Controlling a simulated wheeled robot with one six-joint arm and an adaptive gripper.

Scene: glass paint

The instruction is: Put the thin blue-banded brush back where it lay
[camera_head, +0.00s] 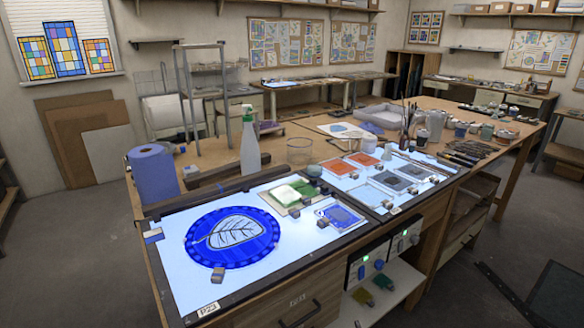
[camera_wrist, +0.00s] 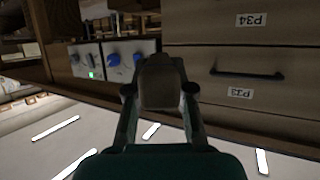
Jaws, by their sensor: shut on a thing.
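In the wrist view my gripper (camera_wrist: 159,90) has its two fingers closed on a grey-brown block-like piece (camera_wrist: 160,80). I cannot tell whether this piece belongs to the thin blue-banded brush; no blue band shows on it. In the head view my gripper is not clearly visible. Several dark, thin tools (camera_head: 466,152) lie in a row on the right part of the bench, too small to tell apart. Brushes stand upright in a jar (camera_head: 405,140) behind them. The brush's former resting place cannot be told from these frames.
A lit light table (camera_head: 172,272) holds a blue round glass piece (camera_head: 205,240) with a leaf drawing. A spray bottle (camera_head: 250,150) and a blue paper roll (camera_head: 153,175) stand behind it. Drawers (camera_wrist: 245,70) and knobbed boxes (camera_wrist: 118,62) show close in the wrist view.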

